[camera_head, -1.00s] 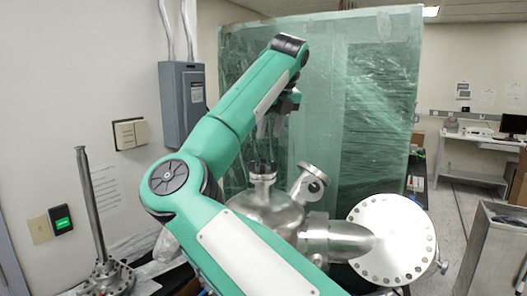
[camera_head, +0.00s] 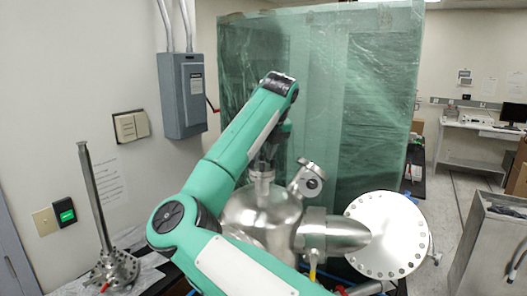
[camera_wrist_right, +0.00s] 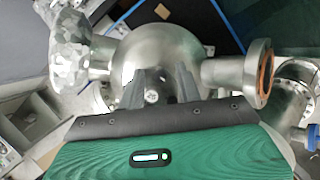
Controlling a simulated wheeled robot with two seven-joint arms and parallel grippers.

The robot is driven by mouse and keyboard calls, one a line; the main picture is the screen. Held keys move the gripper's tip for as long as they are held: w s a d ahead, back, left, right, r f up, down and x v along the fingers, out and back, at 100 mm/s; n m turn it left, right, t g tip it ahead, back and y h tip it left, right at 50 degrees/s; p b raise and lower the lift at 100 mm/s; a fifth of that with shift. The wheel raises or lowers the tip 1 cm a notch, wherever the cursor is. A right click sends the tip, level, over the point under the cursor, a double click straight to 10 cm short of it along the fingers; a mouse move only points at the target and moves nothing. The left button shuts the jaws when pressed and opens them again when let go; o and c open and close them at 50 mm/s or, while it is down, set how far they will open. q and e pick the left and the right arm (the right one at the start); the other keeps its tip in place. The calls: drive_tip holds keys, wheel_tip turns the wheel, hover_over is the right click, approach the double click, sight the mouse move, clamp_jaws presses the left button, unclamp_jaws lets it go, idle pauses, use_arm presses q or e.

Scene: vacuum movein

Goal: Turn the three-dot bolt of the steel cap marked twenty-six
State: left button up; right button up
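A round steel vessel (camera_head: 262,218) with several flanged ports stands in the middle of the head view. An upright port (camera_head: 262,182) is on its top, a tilted port (camera_head: 306,180) to the right. No cap number or dot mark is legible. My right gripper (camera_head: 266,160) points down just above the upright port; its fingertips are hard to see there. In the right wrist view, its two dark fingers (camera_wrist_right: 155,78) stand apart in front of the vessel (camera_wrist_right: 170,42). A small bright round part (camera_wrist_right: 152,97) shows between them; whether they touch it is unclear. My left gripper is out of view.
A large steel flange disc (camera_head: 386,234) with a ring of holes is right of the vessel. A tall steel tube (camera_head: 95,205) on a flange stands at left. Green film-covered panels (camera_head: 330,85) rise behind; a grey electrical box (camera_head: 183,95) is on the wall.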

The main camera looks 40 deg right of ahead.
drive_tip(key=shift+c, duration=0.2)
clamp_jaws()
